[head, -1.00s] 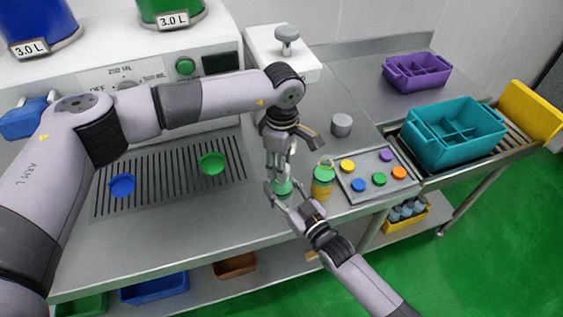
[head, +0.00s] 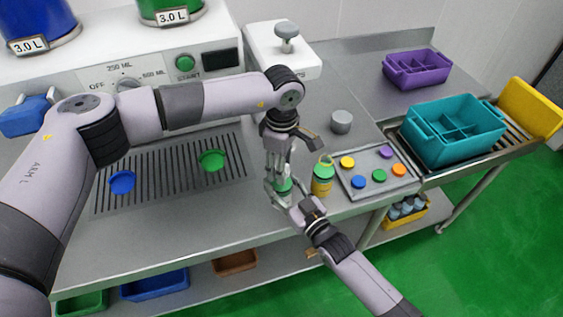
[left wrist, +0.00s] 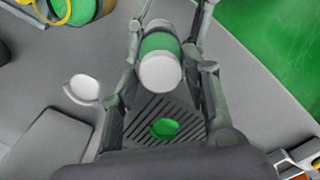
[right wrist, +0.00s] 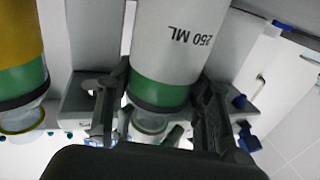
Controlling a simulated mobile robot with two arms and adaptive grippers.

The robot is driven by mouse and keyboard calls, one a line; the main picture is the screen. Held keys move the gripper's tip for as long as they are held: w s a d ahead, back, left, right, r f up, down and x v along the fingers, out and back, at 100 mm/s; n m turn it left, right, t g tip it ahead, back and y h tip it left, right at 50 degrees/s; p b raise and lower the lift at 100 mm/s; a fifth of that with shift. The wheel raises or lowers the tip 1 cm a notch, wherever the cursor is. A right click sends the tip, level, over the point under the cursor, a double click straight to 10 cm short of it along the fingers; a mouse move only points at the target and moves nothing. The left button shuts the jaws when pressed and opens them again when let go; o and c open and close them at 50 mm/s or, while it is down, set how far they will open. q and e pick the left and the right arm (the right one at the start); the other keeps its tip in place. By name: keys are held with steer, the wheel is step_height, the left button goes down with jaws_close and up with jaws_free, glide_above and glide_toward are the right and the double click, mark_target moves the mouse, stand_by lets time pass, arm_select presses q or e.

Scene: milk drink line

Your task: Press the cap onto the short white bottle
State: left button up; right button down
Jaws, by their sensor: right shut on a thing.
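The short white bottle, marked 250 ML with a green band, stands upright at the counter's front; its band shows in the head view (head: 284,186), its body in the right wrist view (right wrist: 181,35). My right gripper (head: 281,194) is shut on it from the front right. My left gripper (head: 280,172) points down over the bottle's top. In the left wrist view its fingers stand apart on either side of the white top (left wrist: 162,74); whether they touch it is unclear. I cannot tell whether this top is a separate cap.
A yellow bottle (head: 321,184) with a green band and yellow ring stands close on the right. Beyond it are a tray (head: 343,186) of coloured discs and a grey cylinder (head: 341,122). A drain grate with a green disc (head: 212,159) and a blue disc (head: 122,182) lies left.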

arm_select(q)
steer(key=o, duration=0.3)
steer(key=shift+r, duration=0.1)
step_height(320, 180, up, 12)
stand_by(0.5)
arm_select(e)
steer(key=c, duration=0.7)
jaws_free()
steer(key=v, duration=1.2)
